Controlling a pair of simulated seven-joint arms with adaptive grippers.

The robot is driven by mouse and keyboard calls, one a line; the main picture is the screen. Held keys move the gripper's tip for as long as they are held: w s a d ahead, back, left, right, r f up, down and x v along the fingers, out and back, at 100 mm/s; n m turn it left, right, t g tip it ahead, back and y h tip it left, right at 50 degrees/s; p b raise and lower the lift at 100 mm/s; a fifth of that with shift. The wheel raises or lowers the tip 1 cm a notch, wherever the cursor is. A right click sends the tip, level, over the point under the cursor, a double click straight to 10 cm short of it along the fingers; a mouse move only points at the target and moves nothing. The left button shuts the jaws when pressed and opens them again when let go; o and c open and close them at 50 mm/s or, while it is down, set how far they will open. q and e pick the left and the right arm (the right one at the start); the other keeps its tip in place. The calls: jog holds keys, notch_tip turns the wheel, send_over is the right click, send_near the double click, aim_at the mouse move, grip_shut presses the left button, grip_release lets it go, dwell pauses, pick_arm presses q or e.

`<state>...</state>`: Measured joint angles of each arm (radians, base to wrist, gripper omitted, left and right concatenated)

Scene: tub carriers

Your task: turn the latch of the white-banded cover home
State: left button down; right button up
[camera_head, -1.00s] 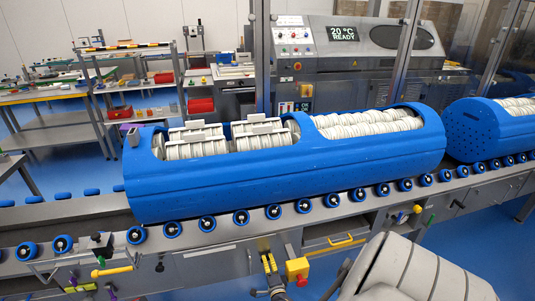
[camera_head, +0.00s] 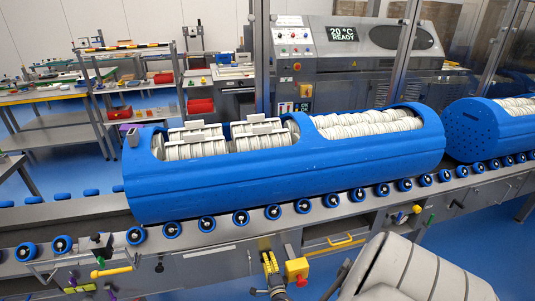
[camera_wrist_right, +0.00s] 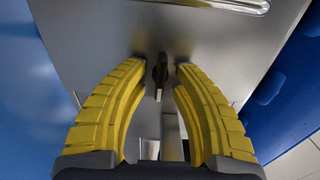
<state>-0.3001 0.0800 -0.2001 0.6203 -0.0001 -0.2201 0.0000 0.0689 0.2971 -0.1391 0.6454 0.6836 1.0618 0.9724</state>
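The cover that seems to be the white-banded one (camera_head: 220,264) is a grey panel on the conveyor's front, with a pale strip along its top. My right gripper (camera_head: 269,258) is by its right end, low in the head view, its yellow fingers pointing up. In the right wrist view the yellow fingers (camera_wrist_right: 159,68) stand apart, one on each side of a small dark latch (camera_wrist_right: 161,73) on a grey panel. The latch is near the fingertips, with a visible gap on both sides. Whether this panel bears the white band is not clear. My left gripper is not in view.
A red button on a yellow box (camera_head: 297,268) sits just right of my right gripper. A blue tub (camera_head: 290,168) with white contents lies on rollers above, another (camera_head: 490,130) to its right. A yellow drawer handle (camera_head: 335,243) is close by.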

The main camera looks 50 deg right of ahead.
jog(key=shift+o, duration=0.6)
jog(key=shift+a, duration=0.1)
jog(key=v, duration=1.2)
